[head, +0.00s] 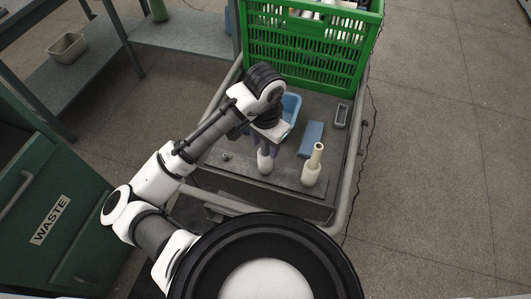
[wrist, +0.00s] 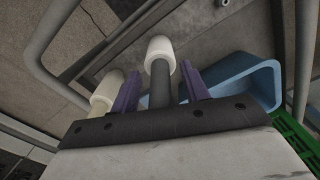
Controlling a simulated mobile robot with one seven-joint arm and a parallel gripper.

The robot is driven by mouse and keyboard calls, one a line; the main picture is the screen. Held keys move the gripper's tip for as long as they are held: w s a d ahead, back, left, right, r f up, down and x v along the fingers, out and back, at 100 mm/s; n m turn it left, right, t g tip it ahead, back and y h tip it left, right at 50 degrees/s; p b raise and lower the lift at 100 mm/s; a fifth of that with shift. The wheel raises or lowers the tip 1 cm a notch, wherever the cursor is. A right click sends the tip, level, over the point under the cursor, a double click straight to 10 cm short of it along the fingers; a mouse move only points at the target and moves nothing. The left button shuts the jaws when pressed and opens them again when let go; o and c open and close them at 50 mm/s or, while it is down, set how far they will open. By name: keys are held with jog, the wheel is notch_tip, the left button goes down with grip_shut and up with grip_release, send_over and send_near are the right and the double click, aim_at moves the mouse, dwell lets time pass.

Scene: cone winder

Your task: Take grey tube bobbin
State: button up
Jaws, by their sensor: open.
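The grey tube bobbin has a dark grey tube (wrist: 160,88) and a rounded white base (wrist: 160,48). In the head view its white base (head: 265,162) shows on the cart's deck, below my gripper (head: 267,146), which hides most of the tube. In the wrist view the two purple fingers of my gripper (wrist: 161,92) stand apart on either side of the grey tube. A gap shows between the tube and each finger. The gripper is open, and the bobbin stands upright.
A cream tube bobbin (head: 313,165) stands close on the right. Behind are a blue bin (head: 292,106), a blue block (head: 311,138) and a small grey tray (head: 341,115). A green crate (head: 305,60) stands at the cart's back. A metal rail (head: 347,180) edges the cart.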

jog(key=c, duration=1)
